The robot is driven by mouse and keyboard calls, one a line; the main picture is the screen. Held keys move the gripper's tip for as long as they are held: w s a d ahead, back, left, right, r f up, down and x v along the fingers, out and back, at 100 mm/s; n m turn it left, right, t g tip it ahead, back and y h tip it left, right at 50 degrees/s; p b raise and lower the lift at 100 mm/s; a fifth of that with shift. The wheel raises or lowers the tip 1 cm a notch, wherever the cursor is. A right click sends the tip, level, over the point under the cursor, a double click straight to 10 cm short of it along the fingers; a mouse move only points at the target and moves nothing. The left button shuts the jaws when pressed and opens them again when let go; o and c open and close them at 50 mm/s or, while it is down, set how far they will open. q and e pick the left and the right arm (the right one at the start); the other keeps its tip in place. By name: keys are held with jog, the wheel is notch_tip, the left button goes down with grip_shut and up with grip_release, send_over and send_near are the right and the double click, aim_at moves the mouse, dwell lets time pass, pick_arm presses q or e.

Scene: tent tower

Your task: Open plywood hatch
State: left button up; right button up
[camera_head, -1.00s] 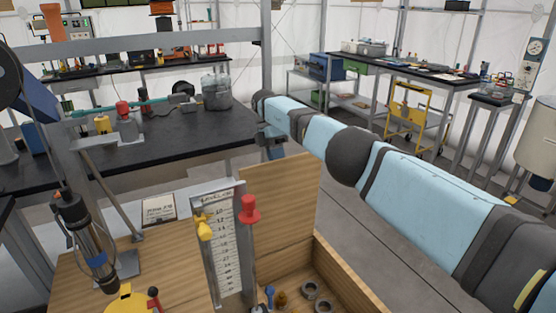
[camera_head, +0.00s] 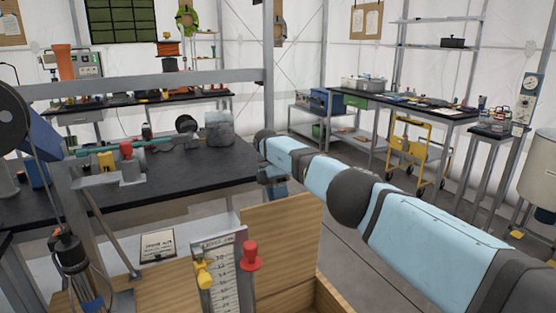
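A plywood panel (camera_head: 283,245), which looks like the hatch, stands steeply raised at the bottom middle, beside a wooden-walled box (camera_head: 330,297). The box's inside is mostly cut off by the lower picture edge. My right arm, light blue and dark grey, reaches in from the right. Its gripper (camera_head: 273,188) is small and dark, just above and beyond the panel's upper left edge. The fingers are too small and partly hidden, so I cannot tell whether they are open or touch the panel. My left gripper is not in view.
A scale plate (camera_head: 222,285) with a yellow pointer (camera_head: 203,275) and a red knob (camera_head: 250,255) stands left of the panel. A black-topped bench (camera_head: 200,170) and a grey metal frame (camera_head: 150,87) lie beyond. Open floor (camera_head: 350,245) shows right of the panel.

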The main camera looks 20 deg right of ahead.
pick_arm(q)
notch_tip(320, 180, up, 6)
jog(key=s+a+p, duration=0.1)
jog(key=p, duration=1.3)
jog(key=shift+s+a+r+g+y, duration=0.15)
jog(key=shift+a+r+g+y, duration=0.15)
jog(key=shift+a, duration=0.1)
pick_arm(e)
notch_tip(320, 180, up, 19)
jog(key=shift+f, duration=0.15)
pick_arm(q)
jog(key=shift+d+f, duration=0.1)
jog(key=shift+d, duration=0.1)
pick_arm(e)
jog(key=shift+s, duration=0.1)
